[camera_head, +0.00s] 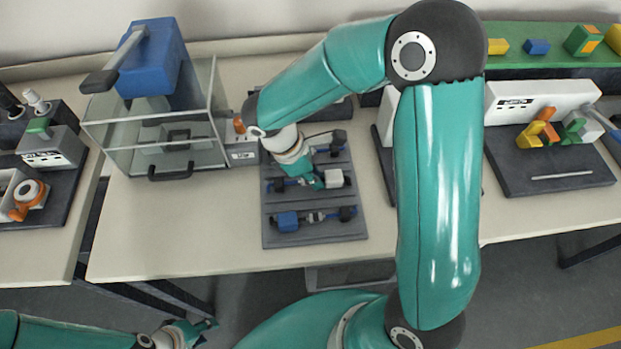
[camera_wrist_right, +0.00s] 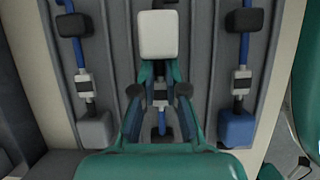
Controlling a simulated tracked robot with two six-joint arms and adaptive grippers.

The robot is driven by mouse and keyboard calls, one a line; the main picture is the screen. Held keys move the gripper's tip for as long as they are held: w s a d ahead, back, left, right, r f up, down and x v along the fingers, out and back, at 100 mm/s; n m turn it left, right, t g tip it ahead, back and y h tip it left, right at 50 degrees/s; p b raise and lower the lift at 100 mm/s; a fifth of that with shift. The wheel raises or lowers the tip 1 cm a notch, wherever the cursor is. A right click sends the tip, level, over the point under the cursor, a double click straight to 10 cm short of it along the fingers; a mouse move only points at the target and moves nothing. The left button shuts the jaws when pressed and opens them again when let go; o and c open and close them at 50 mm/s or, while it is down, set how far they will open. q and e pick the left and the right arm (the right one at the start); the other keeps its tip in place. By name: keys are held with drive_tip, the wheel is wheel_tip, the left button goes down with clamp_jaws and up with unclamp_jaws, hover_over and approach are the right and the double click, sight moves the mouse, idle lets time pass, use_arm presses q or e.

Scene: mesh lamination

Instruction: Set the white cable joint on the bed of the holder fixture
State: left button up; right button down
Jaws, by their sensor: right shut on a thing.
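The white cable joint (camera_head: 334,178) is a small white block at the tips of my right gripper (camera_head: 319,181), which is shut on it. In the right wrist view the joint (camera_wrist_right: 158,35) is at the ends of the green fingers (camera_wrist_right: 159,72). It is over the middle row of a grey board (camera_head: 314,237), which looks like the holder fixture and also shows in the wrist view (camera_wrist_right: 202,60). I cannot tell whether the joint touches the board. My left gripper (camera_head: 206,326) is low at the left, away from the table; its opening is unclear.
Blue cables with small blocks lie along the board's outer rows, including a blue block (camera_head: 287,221). A clear case (camera_head: 205,105) with a blue lever press (camera_head: 155,60) stands left. A dark tray (camera_head: 550,180) with coloured blocks is right. The table front left of the board is clear.

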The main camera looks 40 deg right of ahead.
drive_tip(key=shift+f, duration=0.2)
drive_tip(key=c, duration=1.5)
unclamp_jaws()
